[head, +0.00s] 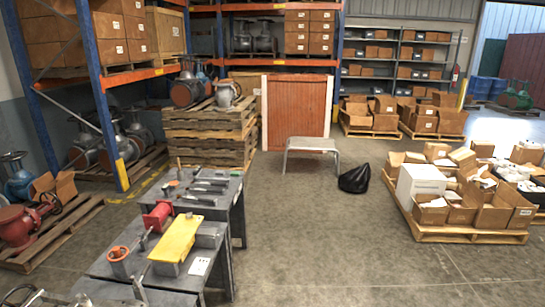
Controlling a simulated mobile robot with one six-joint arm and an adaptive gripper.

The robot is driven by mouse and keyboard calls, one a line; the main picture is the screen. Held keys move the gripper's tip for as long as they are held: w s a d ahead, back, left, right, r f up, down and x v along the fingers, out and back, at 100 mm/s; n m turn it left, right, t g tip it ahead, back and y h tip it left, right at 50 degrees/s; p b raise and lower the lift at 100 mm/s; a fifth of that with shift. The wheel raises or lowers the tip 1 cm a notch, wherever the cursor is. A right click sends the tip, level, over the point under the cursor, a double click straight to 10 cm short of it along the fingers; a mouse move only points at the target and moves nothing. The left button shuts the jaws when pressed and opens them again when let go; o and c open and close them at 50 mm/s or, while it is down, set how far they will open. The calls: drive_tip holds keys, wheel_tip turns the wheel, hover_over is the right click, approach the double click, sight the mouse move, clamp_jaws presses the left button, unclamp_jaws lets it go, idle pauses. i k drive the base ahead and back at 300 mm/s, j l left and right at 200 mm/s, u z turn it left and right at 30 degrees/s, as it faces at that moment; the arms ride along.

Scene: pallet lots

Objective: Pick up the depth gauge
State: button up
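Two grey work tables stand at the lower left of the head view. The farther table (226,196) bears a row of several slim grey metal tools (208,189) laid side by side, and a small upright tool stands near its back left corner. I cannot tell at this size which one, if any, is the depth gauge. The nearer table (107,267) holds a red block-like tool (157,216), a yellow piece (177,240) on a grey block, and an orange-ringed part (119,257).
Orange and blue racking (95,70) and a pallet stack (207,140) stand behind the tables. A small metal bench (311,146) and a black bag (354,178) are on the floor. A box-laden pallet (470,235) is at right. Open floor lies between it and the tables.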

sight(166, 187)
drive_tip(key=i+u, duration=0.25)
drive_tip(key=i, duration=0.25)
drive_tip(key=i+u, duration=0.25)
drive_tip(key=i, duration=0.25)
drive_tip(key=i+l+u, duration=0.25)
drive_tip(key=i, duration=0.25)
drive_tip(key=i+l+u, duration=0.2)
drive_tip(key=i, duration=0.3)
drive_tip(key=i+l+u, duration=0.1)
drive_tip(key=i+u, duration=0.15)
drive_tip(key=i+l+u, duration=0.25)
drive_tip(key=i, duration=0.2)
